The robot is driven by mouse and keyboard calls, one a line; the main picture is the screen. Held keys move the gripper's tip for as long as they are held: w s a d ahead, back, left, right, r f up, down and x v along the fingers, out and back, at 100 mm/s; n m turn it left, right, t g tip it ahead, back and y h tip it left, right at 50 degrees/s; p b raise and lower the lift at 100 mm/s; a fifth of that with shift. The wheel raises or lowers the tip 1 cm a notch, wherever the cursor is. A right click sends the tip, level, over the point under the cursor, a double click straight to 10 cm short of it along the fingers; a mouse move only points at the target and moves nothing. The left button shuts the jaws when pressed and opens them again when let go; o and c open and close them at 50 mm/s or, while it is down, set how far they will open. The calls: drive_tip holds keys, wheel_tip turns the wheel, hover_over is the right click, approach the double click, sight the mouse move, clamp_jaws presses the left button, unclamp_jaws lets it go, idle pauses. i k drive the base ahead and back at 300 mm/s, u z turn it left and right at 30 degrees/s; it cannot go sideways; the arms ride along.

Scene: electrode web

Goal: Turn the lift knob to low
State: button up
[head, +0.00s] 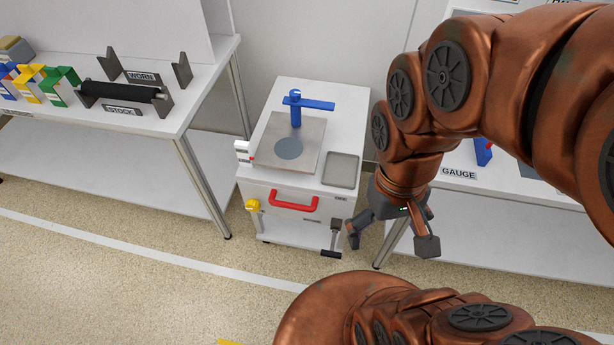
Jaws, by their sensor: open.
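A white cabinet (352,112) stands between two tables. A yellow knob-like part (252,205) sits at the left of its front. A dark lever with a black foot (333,238) is at the right of the front. No label reading lift is legible, so I cannot tell for certain which part is the lift knob or how it is set. My gripper (391,238) is open and empty, pointing down, to the right of the cabinet front and apart from the yellow part.
The cabinet has a red handle (294,202), a blue post with an arm (296,108), a grey plate (304,132) and a shallow tray (341,169). The left table (180,118) holds a black roller (120,93) and coloured holders. Floor in front is partly clear.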

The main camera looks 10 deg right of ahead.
sight(252, 205)
drive_tip(key=u, duration=0.45)
drive_tip(key=k, duration=0.55)
drive_tip(key=u, duration=0.95)
drive_tip(key=k, duration=0.8)
drive_tip(key=u, duration=1.1)
drive_tip(key=i, duration=0.9)
drive_tip(key=z, duration=0.35)
